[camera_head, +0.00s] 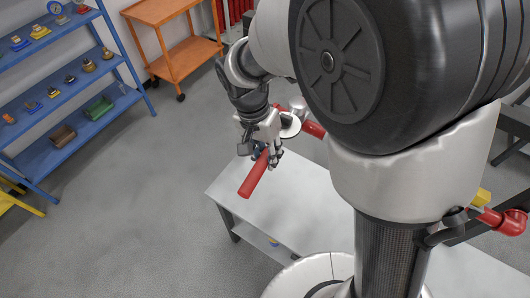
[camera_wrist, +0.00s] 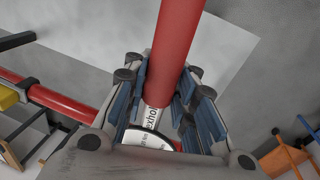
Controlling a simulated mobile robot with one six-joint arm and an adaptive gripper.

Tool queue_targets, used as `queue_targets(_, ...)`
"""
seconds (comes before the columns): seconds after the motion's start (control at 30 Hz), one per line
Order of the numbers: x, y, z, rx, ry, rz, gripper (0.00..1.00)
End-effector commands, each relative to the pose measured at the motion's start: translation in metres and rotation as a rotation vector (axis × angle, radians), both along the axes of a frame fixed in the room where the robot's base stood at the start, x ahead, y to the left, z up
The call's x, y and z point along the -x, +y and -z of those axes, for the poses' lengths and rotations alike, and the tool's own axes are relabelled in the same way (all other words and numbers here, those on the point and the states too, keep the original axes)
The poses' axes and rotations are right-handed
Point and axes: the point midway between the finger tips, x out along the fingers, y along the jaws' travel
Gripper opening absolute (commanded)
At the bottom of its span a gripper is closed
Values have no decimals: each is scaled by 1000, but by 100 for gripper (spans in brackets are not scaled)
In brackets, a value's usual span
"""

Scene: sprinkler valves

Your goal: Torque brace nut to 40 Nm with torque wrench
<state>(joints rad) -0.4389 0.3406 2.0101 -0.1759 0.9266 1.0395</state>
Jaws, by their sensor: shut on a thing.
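My gripper (camera_head: 268,155) is shut around a red-handled tool, seemingly the torque wrench (camera_head: 253,180), above the pale table. In the wrist view its thick red handle (camera_wrist: 178,48) runs up between the finger pads (camera_wrist: 165,84). A pale section with printed lettering (camera_wrist: 156,117) lies between the fingers. A white disc with print (camera_wrist: 148,138) is partly hidden by the gripper. A red pipe (camera_wrist: 75,108) passes beside the gripper and also shows in the head view (camera_head: 313,129). I cannot make out the brace nut.
The table top (camera_head: 240,192) looks bare at its near left corner. A blue shelf rack (camera_head: 95,122) with small parts and bins stands left. An orange cart (camera_head: 182,57) stands at the back. The grey floor between them is clear. A red fitting (camera_head: 505,220) is at right.

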Motion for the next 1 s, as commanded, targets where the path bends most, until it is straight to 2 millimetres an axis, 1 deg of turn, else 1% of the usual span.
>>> queue_targets(0.2, 1, -3, -1, 0, -5, -21, 0)
queue_targets(0.63, 1, -3, -2, 0, -4, -23, 0)
queue_targets(1.0, 1, -3, -14, 0, -4, -23, 0)
